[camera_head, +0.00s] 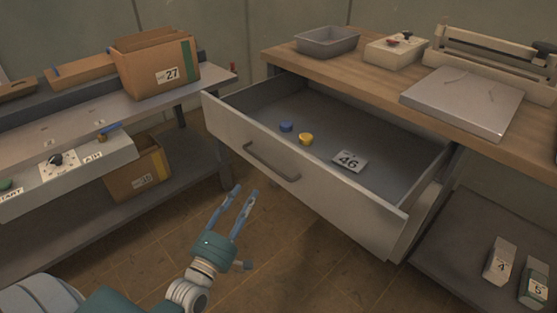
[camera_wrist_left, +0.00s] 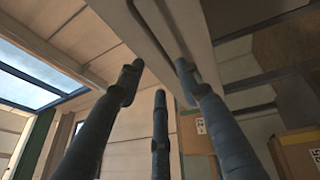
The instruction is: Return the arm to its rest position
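My left gripper (camera_head: 244,192) is held over the wooden floor, in front of the open drawer and below its handle. Its fingers are spread apart with nothing between them. In the left wrist view the fingers (camera_wrist_left: 158,78) are also apart and empty. The drawer front (camera_head: 300,185) and its handle (camera_head: 271,162) are clear of the fingers in the head view. My right gripper is in neither view.
A shelf unit (camera_head: 75,118) with cardboard box 27 (camera_head: 157,66) stands left. The workbench (camera_head: 385,90) stands right. Floor between them is clear.

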